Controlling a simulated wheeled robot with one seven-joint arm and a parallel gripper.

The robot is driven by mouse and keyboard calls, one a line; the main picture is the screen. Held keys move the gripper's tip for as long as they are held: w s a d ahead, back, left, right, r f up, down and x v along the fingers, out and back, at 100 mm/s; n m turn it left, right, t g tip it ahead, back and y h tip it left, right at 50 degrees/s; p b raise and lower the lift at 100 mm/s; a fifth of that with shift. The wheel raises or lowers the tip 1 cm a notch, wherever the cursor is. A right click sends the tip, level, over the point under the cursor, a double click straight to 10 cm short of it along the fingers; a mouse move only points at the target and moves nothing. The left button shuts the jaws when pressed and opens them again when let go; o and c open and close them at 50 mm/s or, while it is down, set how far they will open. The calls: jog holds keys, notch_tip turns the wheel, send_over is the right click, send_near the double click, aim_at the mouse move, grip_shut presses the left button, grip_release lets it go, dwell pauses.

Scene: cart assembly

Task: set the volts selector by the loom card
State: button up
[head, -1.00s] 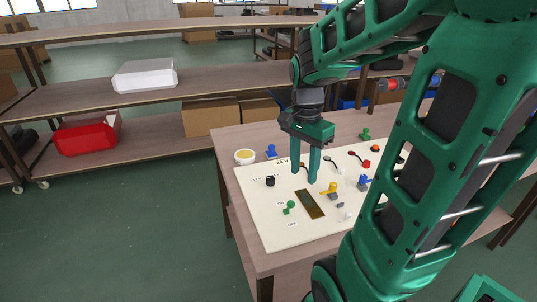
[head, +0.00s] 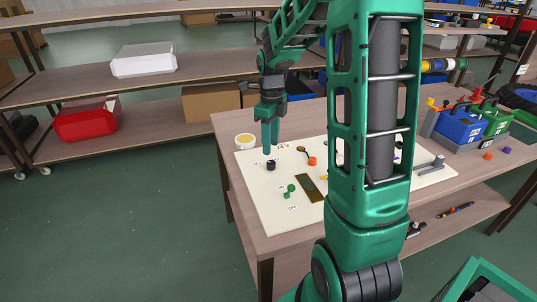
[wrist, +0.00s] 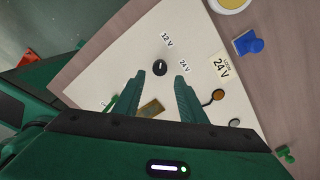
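The volts selector is a round black knob (wrist: 160,68) on the cream panel (wrist: 105,60), with a small pale mark whose direction I cannot make out. A 12 V label (wrist: 166,41) and a 24 V label (wrist: 185,66) lie beside it. The loom card (wrist: 219,66) reads 24 V. In the head view the knob (head: 271,165) stands near the panel's left edge, just below my gripper (head: 270,150). In the wrist view my gripper (wrist: 159,78) is open, its fingertips apart and empty on either side of the knob's line.
A yellow-topped white tub (head: 244,141) and a blue part (wrist: 248,43) are near the card. A green knob (head: 290,189) and a dark window (head: 311,188) are further along the panel. Blue and green bins (head: 460,127) stand at the right. My arm hides the panel's middle.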

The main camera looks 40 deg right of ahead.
aim_at(271, 162)
notch_tip(271, 162, down, 8)
jog(key=shift+s+r, duration=0.1)
jog(key=shift+r, duration=0.05)
jog(key=shift+d+r, duration=0.1)
jog(key=c, duration=0.6)
jog(key=m, duration=0.3)
jog(key=shift+m, duration=0.3)
jog(key=m, duration=0.4)
jog(key=shift+m, duration=0.3)
jog(key=o, duration=0.5)
jog(key=shift+c, duration=0.2)
